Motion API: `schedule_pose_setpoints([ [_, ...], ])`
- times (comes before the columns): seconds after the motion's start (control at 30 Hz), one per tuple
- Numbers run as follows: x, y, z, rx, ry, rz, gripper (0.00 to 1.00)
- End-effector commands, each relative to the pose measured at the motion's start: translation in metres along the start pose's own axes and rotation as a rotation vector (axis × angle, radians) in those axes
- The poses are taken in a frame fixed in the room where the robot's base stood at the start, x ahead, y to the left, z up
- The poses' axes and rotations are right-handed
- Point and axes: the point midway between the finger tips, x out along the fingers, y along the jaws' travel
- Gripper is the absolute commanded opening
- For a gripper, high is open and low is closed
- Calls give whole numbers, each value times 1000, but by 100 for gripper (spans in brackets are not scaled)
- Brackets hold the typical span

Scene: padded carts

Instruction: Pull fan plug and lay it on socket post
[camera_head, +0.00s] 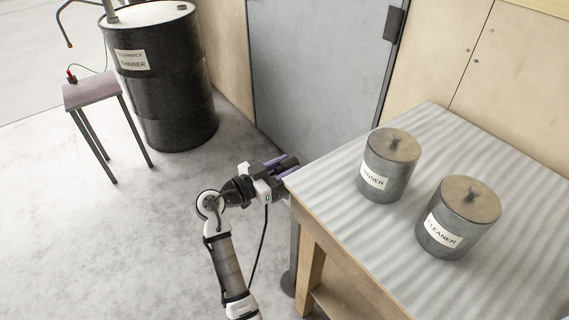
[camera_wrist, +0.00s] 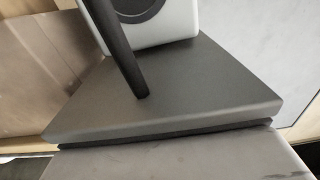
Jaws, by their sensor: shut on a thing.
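My gripper (camera_head: 284,167) is at the near left corner of the metal-topped table, in front of the grey door. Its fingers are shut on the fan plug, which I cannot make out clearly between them. A black cord (camera_head: 262,238) hangs down below the gripper. A thin grey post (camera_head: 293,255), probably the socket post, stands on a round base beside the table leg; its top is hidden in the head view. The wrist view shows a dark grey flat top (camera_wrist: 200,95) bearing a pale box (camera_wrist: 165,28) with a dark round face. A black bar or cord crosses in front of it.
The table (camera_head: 335,190) holds two lidded metal cans, one marked thinner (camera_head: 385,172) and one marked cleaner (camera_head: 452,225). A black drum (camera_head: 170,95) and a small stool (camera_head: 92,92) stand at the left. The floor between is clear.

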Motion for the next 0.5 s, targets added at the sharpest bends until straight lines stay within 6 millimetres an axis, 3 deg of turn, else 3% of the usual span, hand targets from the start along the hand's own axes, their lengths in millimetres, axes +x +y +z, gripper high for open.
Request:
schedule_pose_setpoints([
  [0.2,0,0,0,0,0,0,0],
  [0.23,0,0,0,0,0,0,35],
  [0.4,0,0,0,0,0,0,57],
  [0.5,0,0,0,0,0,0,59],
])
